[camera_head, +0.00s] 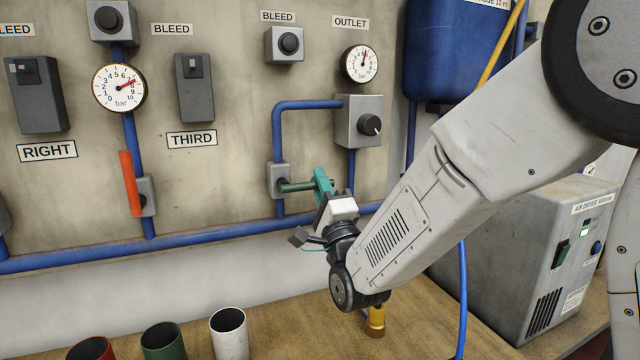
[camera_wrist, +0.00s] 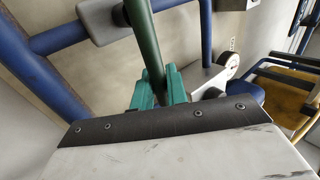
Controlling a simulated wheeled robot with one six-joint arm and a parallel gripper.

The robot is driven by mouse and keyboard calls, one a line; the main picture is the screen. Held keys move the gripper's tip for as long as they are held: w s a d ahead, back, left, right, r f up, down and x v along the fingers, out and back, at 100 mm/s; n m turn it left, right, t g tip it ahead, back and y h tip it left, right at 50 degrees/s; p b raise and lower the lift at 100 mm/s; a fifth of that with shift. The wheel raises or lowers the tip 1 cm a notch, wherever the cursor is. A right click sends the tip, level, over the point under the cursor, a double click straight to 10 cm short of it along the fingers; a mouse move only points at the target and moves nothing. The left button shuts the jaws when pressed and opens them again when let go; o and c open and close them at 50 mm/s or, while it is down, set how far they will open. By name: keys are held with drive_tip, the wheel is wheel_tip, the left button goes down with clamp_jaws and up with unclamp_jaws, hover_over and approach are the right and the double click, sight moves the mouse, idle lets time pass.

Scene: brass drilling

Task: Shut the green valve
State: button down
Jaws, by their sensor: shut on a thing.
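The green valve is a dark green lever (camera_head: 298,186) on a grey valve body (camera_head: 279,181) set in a vertical blue pipe on the wall. The lever points right, roughly horizontal and across the pipe. My gripper (camera_head: 323,183), with teal fingers, is shut on the lever's outer end. In the wrist view the green lever (camera_wrist: 147,45) runs down from the grey valve body (camera_wrist: 103,20) to between the teal fingers of my gripper (camera_wrist: 157,90). The lever's tip is hidden by the fingers and gripper housing.
A red lever (camera_head: 131,184) stands upright on another pipe to the left. A grey box with a black knob (camera_head: 370,124) and a gauge (camera_head: 360,62) are above my gripper. Several cups, including a white one (camera_head: 229,333), and a brass fitting (camera_head: 376,321) stand on the wooden bench below.

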drive_tip(key=shift+f, duration=0.15)
drive_tip(key=c, duration=1.5)
unclamp_jaws()
drive_tip(key=shift+o, duration=0.2)
drive_tip(key=v, duration=0.7)
drive_tip(key=shift+s+f, duration=0.2)
drive_tip(key=shift+s, duration=0.15)
drive_tip(key=shift+d, duration=0.1)
